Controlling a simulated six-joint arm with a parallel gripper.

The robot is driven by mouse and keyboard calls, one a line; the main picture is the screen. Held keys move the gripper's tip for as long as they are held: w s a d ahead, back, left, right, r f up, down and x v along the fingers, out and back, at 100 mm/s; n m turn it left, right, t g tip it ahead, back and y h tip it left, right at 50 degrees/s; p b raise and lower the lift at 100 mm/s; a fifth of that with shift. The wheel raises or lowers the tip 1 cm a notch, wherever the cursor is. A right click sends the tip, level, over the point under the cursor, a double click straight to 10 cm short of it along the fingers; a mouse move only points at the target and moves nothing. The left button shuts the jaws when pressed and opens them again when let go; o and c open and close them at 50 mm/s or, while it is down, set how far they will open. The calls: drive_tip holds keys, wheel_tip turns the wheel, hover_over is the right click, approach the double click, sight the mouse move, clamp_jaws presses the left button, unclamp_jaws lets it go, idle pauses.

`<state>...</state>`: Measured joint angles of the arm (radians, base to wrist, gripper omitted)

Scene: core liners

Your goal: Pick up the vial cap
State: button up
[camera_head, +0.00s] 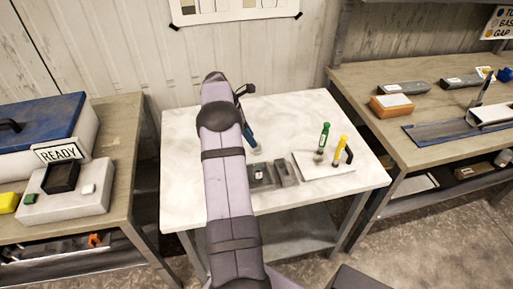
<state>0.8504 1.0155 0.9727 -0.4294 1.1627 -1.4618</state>
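My arm reaches up the picture over the white table (190,200), and its end bends down on the right side of the arm. My gripper (252,140) shows only as a small dark and blue part beside the arm. A small pale round thing is just below it; I cannot tell whether it is held or whether it is the vial cap. A dark grey block (285,172) stands just in front, with a small pale piece with a dark green mark (258,175) in it. I cannot clearly identify the vial cap. The gripper's opening is too small to make out.
Right of the block, a white board (335,170) carries upright green (324,135) and yellow (341,150) handled tools and a dark hook-like part. A side bench with an orange-topped block (391,106) stands right. A bench with a READY device (65,190) stands left. The table's back right is clear.

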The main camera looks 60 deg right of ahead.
sight(257, 148)
drive_tip(key=shift+p+x, duration=0.65)
drive_tip(key=shift+x, duration=1.45)
drive_tip(key=shift+s, duration=0.2)
clamp_jaws()
